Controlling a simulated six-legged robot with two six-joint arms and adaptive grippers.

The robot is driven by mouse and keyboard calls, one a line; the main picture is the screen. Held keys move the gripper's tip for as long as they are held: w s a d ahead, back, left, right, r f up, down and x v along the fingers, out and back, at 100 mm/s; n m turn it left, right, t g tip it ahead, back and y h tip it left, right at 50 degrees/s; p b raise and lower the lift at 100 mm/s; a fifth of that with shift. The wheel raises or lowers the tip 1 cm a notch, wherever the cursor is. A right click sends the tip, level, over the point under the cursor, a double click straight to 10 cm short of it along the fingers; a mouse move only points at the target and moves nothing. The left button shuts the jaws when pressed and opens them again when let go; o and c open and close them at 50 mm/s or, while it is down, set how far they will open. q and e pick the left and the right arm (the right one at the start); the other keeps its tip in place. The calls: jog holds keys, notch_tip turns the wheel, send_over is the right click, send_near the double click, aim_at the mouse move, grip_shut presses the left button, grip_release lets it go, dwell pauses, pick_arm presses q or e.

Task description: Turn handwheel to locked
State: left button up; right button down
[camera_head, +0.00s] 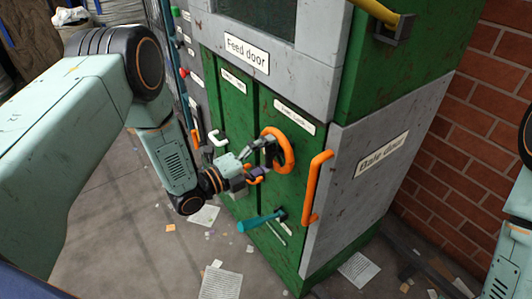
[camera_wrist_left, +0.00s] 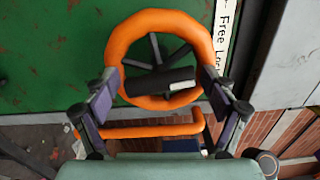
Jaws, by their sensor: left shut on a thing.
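The orange handwheel (camera_head: 289,152) stands on the green door panel, under a white label that reads "Free Lock" as far as I can make out. In the left wrist view the handwheel (camera_wrist_left: 122,42) shows an orange rim, dark spokes and a dark bar with a pale patch across its lower part. My left gripper (camera_head: 262,160) is at the wheel. The wheel's exact turn angle is hard to tell. Only part of my right arm shows at the right edge; its gripper is outside the picture.
An orange bar handle (camera_head: 317,187) stands right of the wheel, and a teal lever (camera_head: 262,222) sits below it. A white handle (camera_head: 217,138) is to the left. Papers (camera_head: 220,283) litter the floor. A brick wall (camera_head: 440,180) is at the right.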

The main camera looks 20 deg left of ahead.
pick_arm(q)
jog(key=shift+w+r+m, duration=0.1)
jog(key=shift+r+m, duration=0.1)
jog(key=shift+m, duration=0.4)
jog(key=o, duration=0.8)
jog(key=shift+o, duration=1)
jog(key=shift+w+d+f, duration=0.1)
jog(key=shift+d+f, duration=0.05)
jog(key=shift+s+a, duration=0.25)
jog(key=v, duration=1.1)
jog(key=shift+s+a, duration=0.2)
jog(key=shift+w, duration=0.1)
